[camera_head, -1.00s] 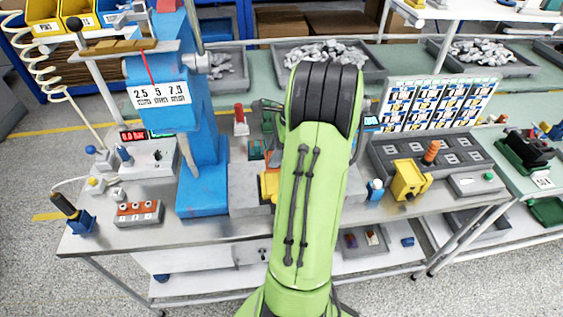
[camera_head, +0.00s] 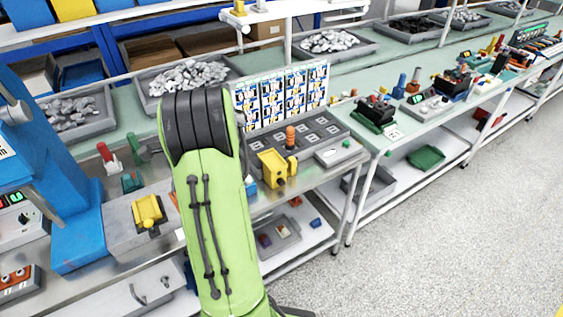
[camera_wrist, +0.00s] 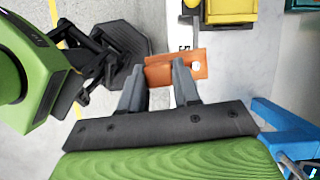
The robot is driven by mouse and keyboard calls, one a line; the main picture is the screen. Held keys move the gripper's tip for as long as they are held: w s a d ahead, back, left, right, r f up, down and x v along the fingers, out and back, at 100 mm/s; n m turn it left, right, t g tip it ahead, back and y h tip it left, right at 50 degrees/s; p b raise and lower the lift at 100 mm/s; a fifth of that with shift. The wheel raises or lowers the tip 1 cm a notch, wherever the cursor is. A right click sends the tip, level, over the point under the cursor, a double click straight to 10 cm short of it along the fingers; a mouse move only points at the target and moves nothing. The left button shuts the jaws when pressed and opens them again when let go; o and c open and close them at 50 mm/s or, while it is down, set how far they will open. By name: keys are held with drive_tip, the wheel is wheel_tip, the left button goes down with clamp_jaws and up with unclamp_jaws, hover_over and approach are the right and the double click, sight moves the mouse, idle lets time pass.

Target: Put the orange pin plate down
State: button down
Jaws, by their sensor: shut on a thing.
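The orange pin plate (camera_wrist: 175,67) is between my gripper's fingertips (camera_wrist: 158,86) in the wrist view, with a pale round spot near its right end. My gripper is shut on it. In the wrist view, the plate overlaps the front edge of the light bench surface, with floor to its left; its height above the bench cannot be told. In the head view, my green arm hides my gripper and most or all of the plate.
A yellow block (camera_head: 147,211) sits on a grey fixture left of my arm. A blue press stand (camera_head: 78,225) is at the far left. Right of my arm stand a yellow device (camera_head: 275,167), a grey slotted block (camera_head: 318,139) and a picture board (camera_head: 283,95).

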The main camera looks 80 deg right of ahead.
drive_tip(key=w+a+f+n+g+h, duration=0.1)
drive_tip(key=w+a+f+n+g, duration=0.1)
drive_tip(key=w+a+f+n, duration=0.2)
drive_tip(key=w+a+f+n+g+h, duration=0.1)
drive_tip(key=w+a+f+n+g, duration=0.2)
drive_tip(key=a+f+n, duration=0.6)
drive_tip(key=w+a+f+n+g+h, duration=0.1)
drive_tip(key=w+a+f+n, duration=0.5)
drive_tip(key=a+n, duration=0.7)
drive_tip(key=w+a+g, duration=0.1)
drive_tip(key=a, duration=0.2)
drive_tip(key=shift+w+a+f+g, duration=0.2)
drive_tip(key=shift+f+g, duration=0.1)
drive_tip(key=shift+f, duration=0.1)
drive_tip(key=shift+r, duration=0.1)
